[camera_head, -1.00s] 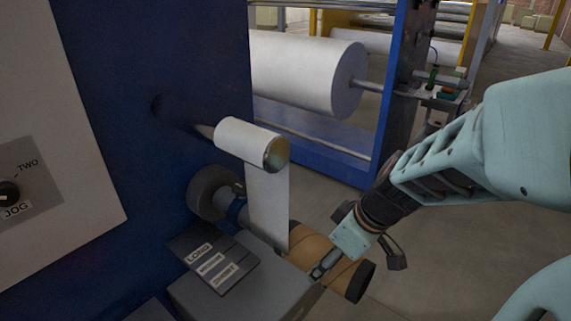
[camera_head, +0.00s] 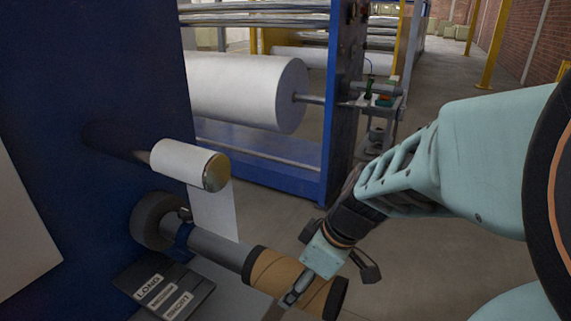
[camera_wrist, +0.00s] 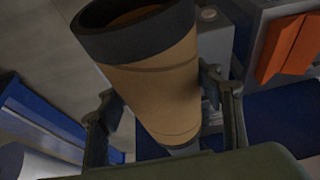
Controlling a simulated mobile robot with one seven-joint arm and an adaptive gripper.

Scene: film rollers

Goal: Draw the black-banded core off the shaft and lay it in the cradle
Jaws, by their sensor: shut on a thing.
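The black-banded core (camera_head: 285,271), a brown tube with a dark band at each end, lies in line with the grey shaft (camera_head: 217,247). Bare shaft shows between the machine side and the core's left end. How far the shaft reaches inside the core is hidden. My gripper (camera_head: 291,297) is shut on the core from the front. In the wrist view the core (camera_wrist: 150,85) stands between my two fingers, its black-rimmed open end toward the top left. I cannot make out the cradle in either view.
A white roll (camera_head: 190,163) with a hanging web sits just above the shaft. A label plate (camera_head: 163,292) marked LONG and SHORT lies below it. A blue frame with a large white roll (camera_head: 250,90) stands behind. Open floor (camera_head: 440,260) lies to the right.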

